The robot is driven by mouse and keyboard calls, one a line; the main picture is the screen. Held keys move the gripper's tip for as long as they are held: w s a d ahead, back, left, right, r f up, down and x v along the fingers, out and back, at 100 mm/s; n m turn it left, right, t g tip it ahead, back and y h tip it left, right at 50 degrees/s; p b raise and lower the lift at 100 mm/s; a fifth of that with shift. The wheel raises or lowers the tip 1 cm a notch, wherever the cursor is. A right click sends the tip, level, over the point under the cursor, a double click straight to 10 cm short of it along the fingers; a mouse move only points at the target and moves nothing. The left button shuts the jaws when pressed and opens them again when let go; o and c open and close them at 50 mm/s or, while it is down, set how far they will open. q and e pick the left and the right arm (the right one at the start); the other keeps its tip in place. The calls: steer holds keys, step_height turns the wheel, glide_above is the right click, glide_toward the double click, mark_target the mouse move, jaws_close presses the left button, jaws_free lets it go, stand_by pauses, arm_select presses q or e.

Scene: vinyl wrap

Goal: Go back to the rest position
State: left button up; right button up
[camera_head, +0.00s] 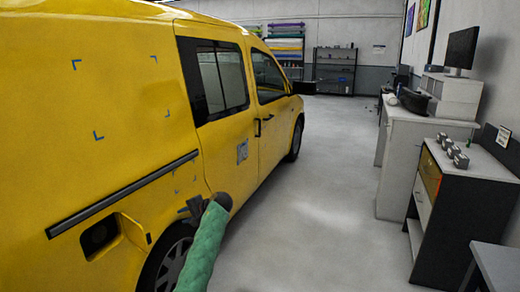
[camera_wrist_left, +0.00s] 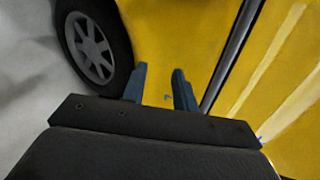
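My left gripper (camera_head: 192,207) is at the lower middle of the head view, beside the yellow van's side, just above the rear wheel (camera_head: 172,265). The left wrist view shows its two fingers (camera_wrist_left: 160,85) apart with nothing between them. The van body (camera_wrist_left: 155,35) is behind the fingers, with a wheel (camera_wrist_left: 92,45) to their left. I cannot tell whether the fingertips touch the van. The yellow van (camera_head: 130,125) fills the left of the head view. My right gripper is in neither view.
An open fuel flap (camera_head: 130,230) sticks out by the filler recess. A square decal (camera_head: 242,151) is on the front door, and blue corner marks are on the rear panel. A workbench (camera_head: 460,185) and a white cabinet (camera_head: 408,150) line the right. The grey floor (camera_head: 315,195) between is clear.

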arm_select(q)
steer(key=s+d+f+n+t+h, duration=0.2)
steer(key=s+d+f+h, duration=0.4)
steer(key=s, duration=0.3)
steer(key=s+d+f+n+t+h, duration=0.2)
steer(key=s+d+f+h, duration=0.4)
steer(key=s, duration=0.4)
steer(key=s+f+g, duration=0.2)
steer(key=s+f, duration=0.7)
steer(key=s, duration=0.6)
steer(key=s+d+f+g, duration=0.1)
steer(key=s+f+g, duration=0.1)
steer(key=s+f, duration=0.7)
steer(key=s+f+g, duration=0.3)
steer(key=s+f, duration=0.7)
steer(key=s, duration=1.3)
steer(key=shift+s+d, duration=0.15)
steer(key=shift+d, duration=0.15)
